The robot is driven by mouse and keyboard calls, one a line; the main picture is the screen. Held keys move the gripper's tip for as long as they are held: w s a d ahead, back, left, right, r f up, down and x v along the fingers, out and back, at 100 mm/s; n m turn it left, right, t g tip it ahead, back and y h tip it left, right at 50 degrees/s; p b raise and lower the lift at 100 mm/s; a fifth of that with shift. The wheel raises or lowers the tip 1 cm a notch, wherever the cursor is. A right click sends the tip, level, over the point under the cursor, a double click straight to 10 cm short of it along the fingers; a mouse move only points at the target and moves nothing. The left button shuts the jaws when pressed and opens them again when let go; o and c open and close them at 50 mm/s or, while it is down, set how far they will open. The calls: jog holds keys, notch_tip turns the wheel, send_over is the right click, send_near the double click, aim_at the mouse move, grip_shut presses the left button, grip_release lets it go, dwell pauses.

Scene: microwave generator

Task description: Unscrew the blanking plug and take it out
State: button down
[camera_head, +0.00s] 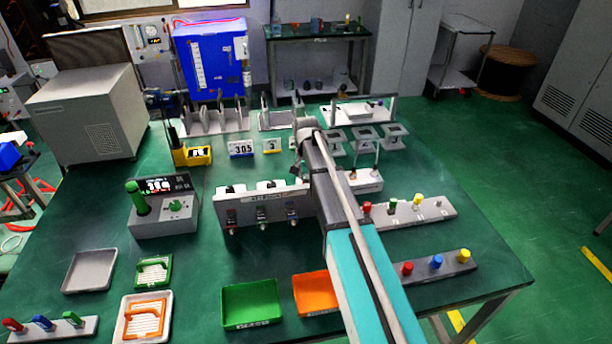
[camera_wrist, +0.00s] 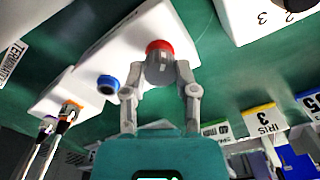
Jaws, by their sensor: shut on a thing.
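In the wrist view a grey cylindrical plug (camera_wrist: 159,72) stands at a port with a red collar (camera_wrist: 158,46) on a white housing (camera_wrist: 95,62). My gripper (camera_wrist: 160,80) has one finger on each side of the plug and is shut on it. The plug's end still meets the red collar; whether its thread is engaged cannot be seen. A blue-ringed port (camera_wrist: 107,85) with a dark opening is beside it. In the head view my arm covers the gripper and the plug.
Orange-ringed (camera_wrist: 72,108) and purple-ringed connectors with cables are on the same housing. In the head view, a green tray (camera_head: 250,305) and an orange tray (camera_head: 315,293) lie at the table's front. A grey rack with coloured pegs (camera_head: 437,209) is right of my arm.

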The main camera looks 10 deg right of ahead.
jog(key=n, duration=0.5)
jog(key=shift+n, duration=0.4)
jog(key=n, duration=0.9)
jog(key=shift+n, duration=0.4)
jog(key=n, duration=0.4)
jog(key=shift+n, duration=0.4)
jog(key=shift+c, duration=1.8)
grip_release()
jog(key=shift+m, duration=0.4)
